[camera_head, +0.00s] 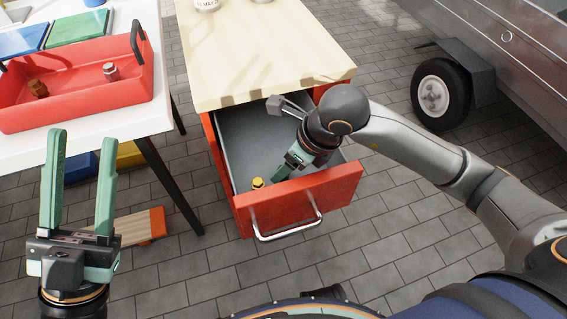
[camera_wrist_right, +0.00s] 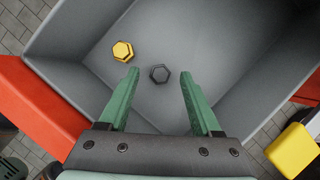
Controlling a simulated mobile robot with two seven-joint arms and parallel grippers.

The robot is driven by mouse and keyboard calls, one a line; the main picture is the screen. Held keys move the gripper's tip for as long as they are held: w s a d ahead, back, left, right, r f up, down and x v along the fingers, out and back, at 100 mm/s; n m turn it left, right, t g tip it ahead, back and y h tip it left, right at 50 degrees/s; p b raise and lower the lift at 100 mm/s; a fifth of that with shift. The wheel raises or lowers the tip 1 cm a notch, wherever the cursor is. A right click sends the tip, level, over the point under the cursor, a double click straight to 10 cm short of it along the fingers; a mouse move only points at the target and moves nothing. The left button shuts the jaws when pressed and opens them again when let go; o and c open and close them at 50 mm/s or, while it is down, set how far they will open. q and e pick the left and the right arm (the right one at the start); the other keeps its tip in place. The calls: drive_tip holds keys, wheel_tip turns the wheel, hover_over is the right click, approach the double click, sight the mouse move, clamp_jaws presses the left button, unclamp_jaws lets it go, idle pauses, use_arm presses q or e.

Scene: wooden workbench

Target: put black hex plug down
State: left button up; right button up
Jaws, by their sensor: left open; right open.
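The black hex plug (camera_wrist_right: 159,74) lies on the grey floor of the open drawer, seen in the right wrist view. It is just beyond and between the fingertips of my right gripper (camera_wrist_right: 160,77), which is open and touches nothing that I can see. In the head view my right gripper (camera_head: 287,170) reaches down into the drawer (camera_head: 240,150), and the plug is not visible there. A yellow hex plug (camera_wrist_right: 123,51) lies in the drawer to the left of the black one; it also shows in the head view (camera_head: 258,183). My left gripper (camera_head: 80,185) is open and empty, outside the drawer.
The drawer's red front (camera_head: 335,190) and grey walls surround my right gripper. The wooden benchtop (camera_head: 270,50) is above the drawer. At left, a white table (camera_head: 150,110) carries a red toolbox (camera_head: 80,95) with a brown and a silver plug. A trailer (camera_head: 500,60) stands at right.

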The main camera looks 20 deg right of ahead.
drive_tip(key=p+v, duration=0.2)
drive_tip(key=v, duration=0.7)
drive_tip(key=shift+d+r, duration=0.15)
drive_tip(key=shift+r, duration=0.05)
drive_tip(key=shift+s, duration=0.15)
idle(0.6)
